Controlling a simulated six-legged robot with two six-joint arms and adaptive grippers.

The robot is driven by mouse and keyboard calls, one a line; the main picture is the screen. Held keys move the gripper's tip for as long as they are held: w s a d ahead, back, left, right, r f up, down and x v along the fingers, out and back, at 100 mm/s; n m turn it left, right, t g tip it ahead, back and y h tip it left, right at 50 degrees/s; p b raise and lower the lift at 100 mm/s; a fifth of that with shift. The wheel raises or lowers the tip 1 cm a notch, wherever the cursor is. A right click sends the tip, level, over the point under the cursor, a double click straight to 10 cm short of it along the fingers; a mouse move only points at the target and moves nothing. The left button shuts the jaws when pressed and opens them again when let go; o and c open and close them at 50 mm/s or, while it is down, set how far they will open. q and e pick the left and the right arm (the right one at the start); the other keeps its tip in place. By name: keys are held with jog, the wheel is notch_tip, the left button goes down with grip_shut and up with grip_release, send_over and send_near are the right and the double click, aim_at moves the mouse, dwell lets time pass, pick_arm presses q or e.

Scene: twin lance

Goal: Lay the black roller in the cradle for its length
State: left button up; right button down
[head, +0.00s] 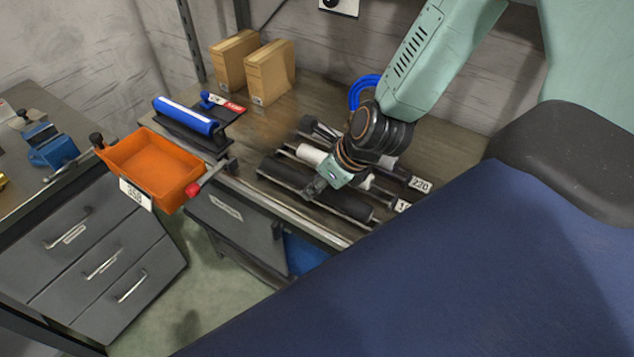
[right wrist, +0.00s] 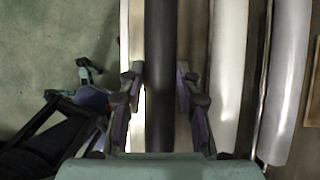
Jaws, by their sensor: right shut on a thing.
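The black roller (head: 286,173) lies lengthwise near the front edge of the bench; its right part is partly covered by my gripper. My right gripper (head: 317,188) reaches down over it from behind and is shut on it. In the right wrist view the roller (right wrist: 160,60) runs between the two fingers (right wrist: 160,95). Behind it are a white roller (head: 311,154) and holders with white tags, one tag reading 220 (head: 420,184); the nearer tag (head: 403,206) is only partly readable. Whether the roller rests in a holder is hidden. My left gripper is not seen.
A blue roller (head: 186,114) sits on a black stand at the back left. An orange tray (head: 152,160) and a red-ended handle (head: 194,190) are at the bench's left. Two cardboard boxes (head: 270,72) stand against the wall. Pale rollers (right wrist: 228,70) lie right of the black one in the wrist view.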

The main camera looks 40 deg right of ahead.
jog(key=shift+s, duration=0.2)
jog(key=c, duration=1.4)
grip_release()
jog(key=o, duration=0.5)
jog(key=shift+w, duration=0.15)
jog(key=shift+o, duration=0.2)
